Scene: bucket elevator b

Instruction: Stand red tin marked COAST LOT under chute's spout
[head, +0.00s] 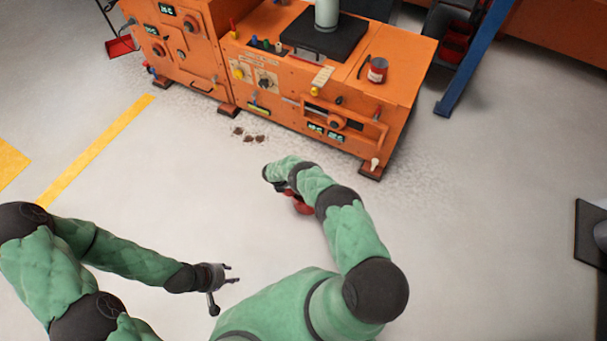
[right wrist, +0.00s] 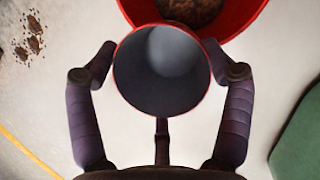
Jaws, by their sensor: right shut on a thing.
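My right gripper (right wrist: 158,74) is shut on an open-topped tin (right wrist: 165,112) with a red rim and grey inside, which looks empty. In the head view this gripper (head: 279,188) is over the floor in front of the orange machine, largely hidden by my arm. My left gripper (head: 231,274) is open and empty, low at the left. I cannot make out a chute's spout.
A larger red container (right wrist: 195,14) with brown contents is just beyond the held tin. Brown grains (right wrist: 30,38) lie on the floor. The orange machine (head: 270,75) has a black plate (head: 324,38) bearing a grey column (head: 326,14). A blue post (head: 470,62) stands at right.

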